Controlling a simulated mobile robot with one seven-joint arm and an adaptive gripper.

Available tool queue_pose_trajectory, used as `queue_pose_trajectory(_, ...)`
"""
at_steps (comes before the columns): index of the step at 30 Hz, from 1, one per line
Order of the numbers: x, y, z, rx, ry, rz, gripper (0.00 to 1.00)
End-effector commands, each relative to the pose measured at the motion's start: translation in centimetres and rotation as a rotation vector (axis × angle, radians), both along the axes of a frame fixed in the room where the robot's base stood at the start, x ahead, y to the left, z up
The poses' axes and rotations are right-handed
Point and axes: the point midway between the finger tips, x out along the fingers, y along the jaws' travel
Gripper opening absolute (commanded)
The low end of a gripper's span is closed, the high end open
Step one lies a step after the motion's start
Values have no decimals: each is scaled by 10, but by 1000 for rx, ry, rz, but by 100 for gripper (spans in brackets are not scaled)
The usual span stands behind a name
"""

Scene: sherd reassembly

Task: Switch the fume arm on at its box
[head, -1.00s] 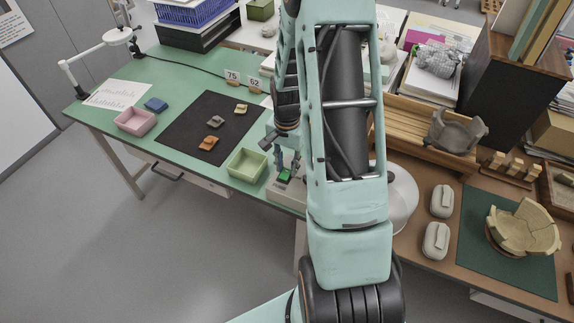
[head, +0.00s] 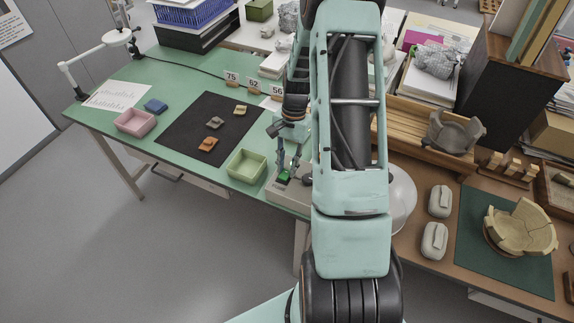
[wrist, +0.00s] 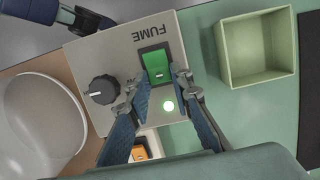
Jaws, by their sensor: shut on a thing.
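The fume box (wrist: 110,55) is a grey-beige box marked FUME, which reads upside down in the wrist view. It has a green rocker switch (wrist: 156,65), a black knob (wrist: 102,90) and a small round lamp (wrist: 168,106) that glows pale. My gripper (wrist: 163,80) is over the box, its two fingers closed in on either side of the green switch. In the head view the box (head: 287,196) is at the green table's front edge, and my gripper (head: 288,170) points down at the switch (head: 284,177). My arm hides part of the box's surroundings.
A light green tray (head: 246,166) stands just left of the box. A pale, see-through dome (head: 402,198) stands to its right. A black mat (head: 190,125) holds several sherds, with a pink tray (head: 134,123) beyond it. A white jointed arm (head: 98,45) stands at the back left.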

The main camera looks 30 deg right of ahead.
Motion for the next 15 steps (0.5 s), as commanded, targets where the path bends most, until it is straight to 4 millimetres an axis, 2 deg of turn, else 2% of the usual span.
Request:
queue_pose_trajectory(3,0,0,0,-1,-1,0,0)
queue_pose_trajectory(4,0,0,0,-1,-1,0,22)
queue_pose_trajectory(8,0,0,0,-1,-1,0,37)
queue_pose_trajectory(15,0,0,0,-2,-1,0,38)
